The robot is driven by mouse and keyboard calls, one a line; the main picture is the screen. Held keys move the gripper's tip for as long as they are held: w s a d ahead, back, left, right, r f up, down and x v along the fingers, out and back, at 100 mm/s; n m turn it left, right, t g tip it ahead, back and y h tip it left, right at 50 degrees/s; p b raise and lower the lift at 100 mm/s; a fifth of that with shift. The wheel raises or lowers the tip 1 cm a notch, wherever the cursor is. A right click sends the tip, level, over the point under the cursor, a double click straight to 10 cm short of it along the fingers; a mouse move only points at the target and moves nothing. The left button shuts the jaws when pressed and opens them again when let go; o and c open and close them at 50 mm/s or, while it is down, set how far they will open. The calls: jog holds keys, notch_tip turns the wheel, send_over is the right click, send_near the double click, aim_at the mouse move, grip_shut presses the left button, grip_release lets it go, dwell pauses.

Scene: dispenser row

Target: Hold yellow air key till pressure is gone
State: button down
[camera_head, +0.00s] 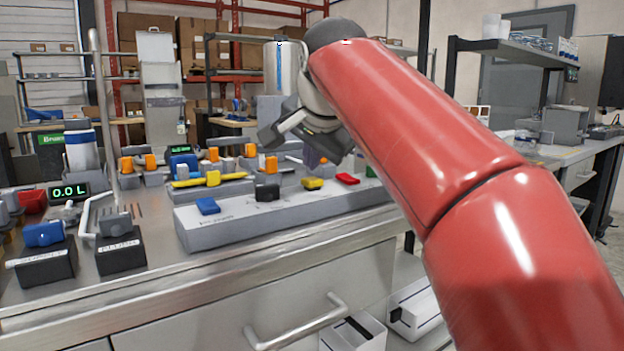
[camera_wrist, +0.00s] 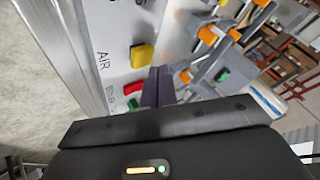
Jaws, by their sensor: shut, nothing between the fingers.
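The yellow air key (camera_head: 312,184) sits on a long pale panel (camera_head: 222,232), between a black key and a red key. In the wrist view the yellow key (camera_wrist: 142,56) stands beside the printed word AIR. My gripper (camera_head: 312,159) is above and behind the key in the head view, pointing down. Its dark fingers (camera_wrist: 160,74) are together with nothing between them, close to the yellow key's edge in the wrist view. I cannot tell whether they touch it.
The panel also carries a blue key (camera_head: 208,206), a black key (camera_head: 267,192), a red key (camera_head: 347,179) and a green key (camera_head: 371,172). Behind are orange-handled valves (camera_head: 271,163). A display (camera_head: 69,192) at left reads 0.0 L.

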aim_at(313, 181)
jog(key=shift+f, duration=0.2)
jog(key=shift+f+b, duration=0.25)
jog(key=shift+b, duration=0.05)
jog(key=shift+f+b, duration=0.4)
jog(key=shift+f, duration=0.15)
dwell(1.8)
dwell(0.9)
jog(key=shift+r+p, duration=1)
jog(key=shift+p, duration=0.05)
notch_tip(313, 181, up, 5)
jog(key=p, duration=0.4)
